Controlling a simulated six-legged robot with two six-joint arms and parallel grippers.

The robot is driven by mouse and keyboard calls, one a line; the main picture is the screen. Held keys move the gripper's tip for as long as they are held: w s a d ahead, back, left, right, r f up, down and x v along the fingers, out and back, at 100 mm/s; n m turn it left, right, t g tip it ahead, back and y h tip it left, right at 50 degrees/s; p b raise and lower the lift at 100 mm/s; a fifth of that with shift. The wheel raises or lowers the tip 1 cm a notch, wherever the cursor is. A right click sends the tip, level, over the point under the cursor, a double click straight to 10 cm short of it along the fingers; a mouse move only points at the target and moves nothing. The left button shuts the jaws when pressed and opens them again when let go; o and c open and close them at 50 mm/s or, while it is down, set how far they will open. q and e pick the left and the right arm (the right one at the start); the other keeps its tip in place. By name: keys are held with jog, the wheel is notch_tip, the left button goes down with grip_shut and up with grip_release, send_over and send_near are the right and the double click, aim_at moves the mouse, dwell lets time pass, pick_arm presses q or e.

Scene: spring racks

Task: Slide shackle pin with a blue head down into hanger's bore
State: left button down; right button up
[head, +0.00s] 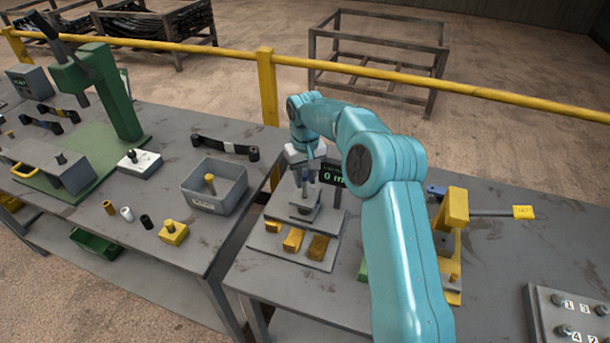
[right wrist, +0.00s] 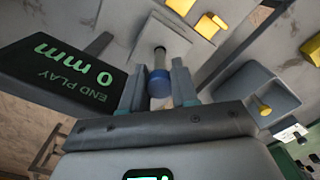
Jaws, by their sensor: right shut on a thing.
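The shackle pin is between the fingers of my right gripper (right wrist: 157,90), which is shut on it. Its blue head (right wrist: 158,82) sits between the fingertips in the right wrist view, and its grey shank (right wrist: 159,58) points away from the gripper. In the head view my right gripper (head: 304,168) is above a stepped grey fixture (head: 327,238). A small grey block on the fixture, seemingly the hanger (head: 304,200), stands below the gripper. I cannot see the bore or tell whether the pin tip is inside it. My left gripper is not in view.
An END PLAY display (right wrist: 70,75) reading 0 mm stands close beside the right gripper. Yellow blocks (head: 292,240) sit at the fixture's front. A grey bin (head: 222,205) is left, across a gap between benches. A yellow bracket (head: 454,208) stands right of my arm.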

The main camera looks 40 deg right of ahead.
jog(key=shift+f+b, duration=0.85)
jog(key=shift+f, duration=0.55)
jog(key=o, duration=1.4)
jog(key=shift+c, duration=0.2)
jog(key=shift+o, duration=0.4)
jog(key=shift+a, duration=0.1)
jog(key=shift+d+r, duration=0.1)
jog(key=shift+d, duration=0.15)
jog(key=shift+c, duration=0.3)
notch_tip(320, 180, up, 5)
jog(key=p, duration=0.4)
jog(key=shift+o, duration=0.3)
jog(key=shift+r+p, duration=0.65)
jog(key=shift+r, duration=0.4)
